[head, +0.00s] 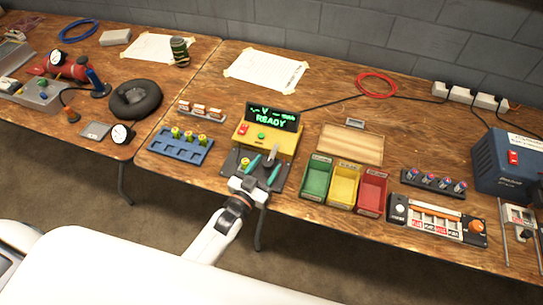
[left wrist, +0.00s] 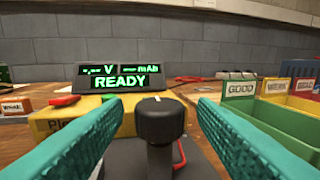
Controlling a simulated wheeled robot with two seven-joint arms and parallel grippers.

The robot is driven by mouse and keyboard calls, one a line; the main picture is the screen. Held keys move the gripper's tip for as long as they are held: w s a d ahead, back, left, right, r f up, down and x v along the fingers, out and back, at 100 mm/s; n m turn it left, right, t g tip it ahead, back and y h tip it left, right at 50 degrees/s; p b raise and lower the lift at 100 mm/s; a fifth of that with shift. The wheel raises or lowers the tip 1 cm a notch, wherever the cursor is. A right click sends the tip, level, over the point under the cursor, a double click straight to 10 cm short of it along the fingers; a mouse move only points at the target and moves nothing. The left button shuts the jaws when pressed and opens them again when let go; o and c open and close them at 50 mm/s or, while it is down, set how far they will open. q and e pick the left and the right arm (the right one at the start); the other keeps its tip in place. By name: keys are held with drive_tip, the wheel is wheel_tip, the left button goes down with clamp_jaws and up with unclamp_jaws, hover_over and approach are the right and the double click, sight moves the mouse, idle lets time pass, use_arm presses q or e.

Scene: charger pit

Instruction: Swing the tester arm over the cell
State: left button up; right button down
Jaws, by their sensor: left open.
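The tester (head: 284,143) is a yellow box on a dark base, with a black display (head: 272,117) reading READY in green. In the left wrist view the display (left wrist: 119,77) also shows dashes beside V and mAh. A black knob (left wrist: 160,121) on a dark post, apparently part of the tester arm, stands in front of the yellow box. My left gripper (head: 262,168) is over the tester's front base, with its teal fingers open. The knob shows between the fingers, with a gap on each side. I cannot make out a cell under the arm. My right gripper is not in view.
A blue rack (head: 180,149) with several cells stands left of the tester. Green (head: 316,178), yellow (head: 344,184) and red (head: 372,191) bins stand close on the right. A blue power unit (head: 505,160) is farther right. The wooden table behind the display is mostly clear.

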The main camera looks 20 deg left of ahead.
sight(271, 160)
use_arm(q)
drive_tip(key=shift+x, duration=1.85)
clamp_jaws()
